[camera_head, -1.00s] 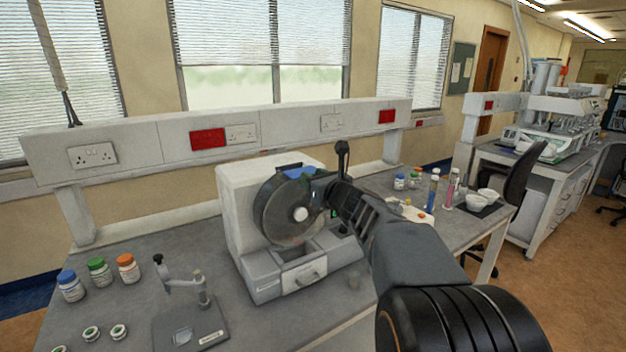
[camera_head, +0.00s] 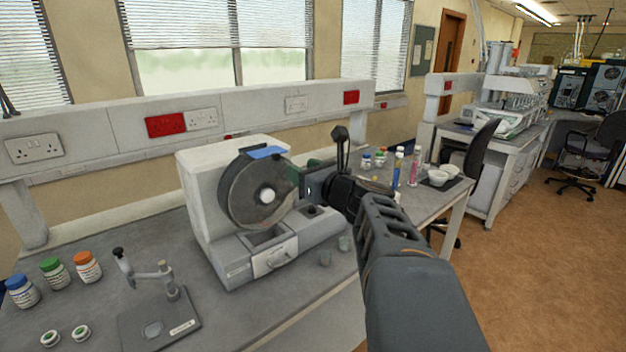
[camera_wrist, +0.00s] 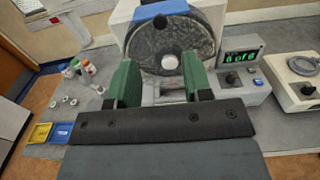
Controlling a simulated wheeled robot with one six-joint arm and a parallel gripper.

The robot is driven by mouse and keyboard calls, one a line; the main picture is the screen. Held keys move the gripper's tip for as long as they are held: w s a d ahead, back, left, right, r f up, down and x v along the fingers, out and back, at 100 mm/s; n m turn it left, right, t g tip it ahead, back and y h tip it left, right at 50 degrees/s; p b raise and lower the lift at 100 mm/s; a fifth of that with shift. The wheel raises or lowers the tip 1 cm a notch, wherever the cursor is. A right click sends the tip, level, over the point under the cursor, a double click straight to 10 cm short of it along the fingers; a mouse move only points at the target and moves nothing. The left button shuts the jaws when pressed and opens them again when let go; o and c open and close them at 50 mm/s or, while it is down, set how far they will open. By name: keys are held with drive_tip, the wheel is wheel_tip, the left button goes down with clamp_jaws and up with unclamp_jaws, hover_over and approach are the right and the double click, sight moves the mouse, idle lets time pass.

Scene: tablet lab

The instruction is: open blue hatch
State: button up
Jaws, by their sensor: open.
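The blue hatch (camera_head: 266,153) is a small blue piece on the top rim of the round dark drum (camera_head: 252,189) of the white-grey machine (camera_head: 200,200). In the wrist view the blue hatch (camera_wrist: 160,12) shows at the top of the drum, at the picture's upper edge. My gripper (camera_head: 300,180) is just right of the drum in the head view. In the wrist view my gripper's two green fingers (camera_wrist: 158,88) are apart with nothing between them, below the hatch and in front of the drum's lower part. The hatch looks closed against the rim.
A small lever press (camera_head: 160,305) and several capped bottles (camera_head: 55,275) stand left of the machine. Tubes (camera_head: 413,168) and white bowls (camera_head: 440,176) stand to the right. A green display (camera_wrist: 241,57) reads "6 of 6". Small blue and yellow trays (camera_wrist: 60,132) lie at the left.

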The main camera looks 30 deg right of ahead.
drive_tip(key=shift+s+d, duration=0.15)
drive_tip(key=shift+s, duration=1.4)
drive_tip(key=s+a+f+n+g, duration=0.4)
drive_tip(key=f+n, duration=0.3)
drive_tip(key=n, duration=0.4)
drive_tip(key=s+a+f+n+g+h, duration=0.1)
drive_tip(key=s+a+f+n+g, duration=0.2)
drive_tip(key=a+f+n+g, duration=0.2)
drive_tip(key=s+a+f+n+g+h, duration=0.1)
drive_tip(key=s+a+f+n+g, duration=0.3)
drive_tip(key=f+n, duration=0.6)
drive_tip(key=shift+s+a+f+n+g, duration=0.35)
drive_tip(key=shift+a+n, duration=0.5)
drive_tip(key=shift+n, duration=3.45)
